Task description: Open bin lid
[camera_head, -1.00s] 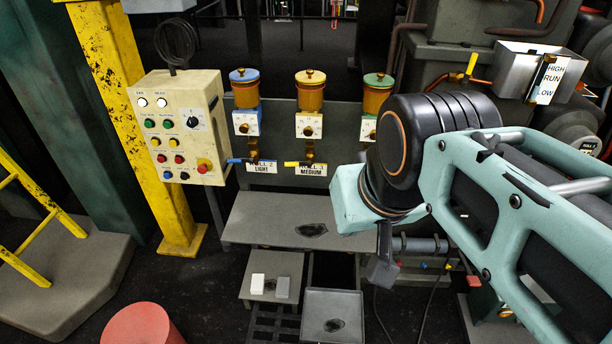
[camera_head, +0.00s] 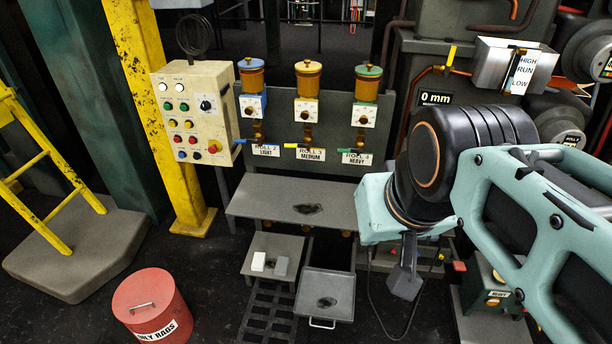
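A red round bin (camera_head: 153,309) stands on the floor at the lower left. It has a label reading "OILY RAGS". Its red lid (camera_head: 148,290) is shut and carries a small metal handle (camera_head: 142,306) on top. My arm comes in from the right side, and my gripper (camera_head: 404,284) points down at its end, well to the right of the bin and apart from it. The gripper is small and dark here, and I cannot tell whether its fingers are open or shut. Nothing visible hangs from it.
A grey tray (camera_head: 341,284) with a dark patch and a floor grate (camera_head: 266,312) lie between bin and gripper. A grey bench (camera_head: 250,209) stands behind. A yellow ladder (camera_head: 38,160) on a concrete base is at left. A cream control panel (camera_head: 180,128) stands behind the bin.

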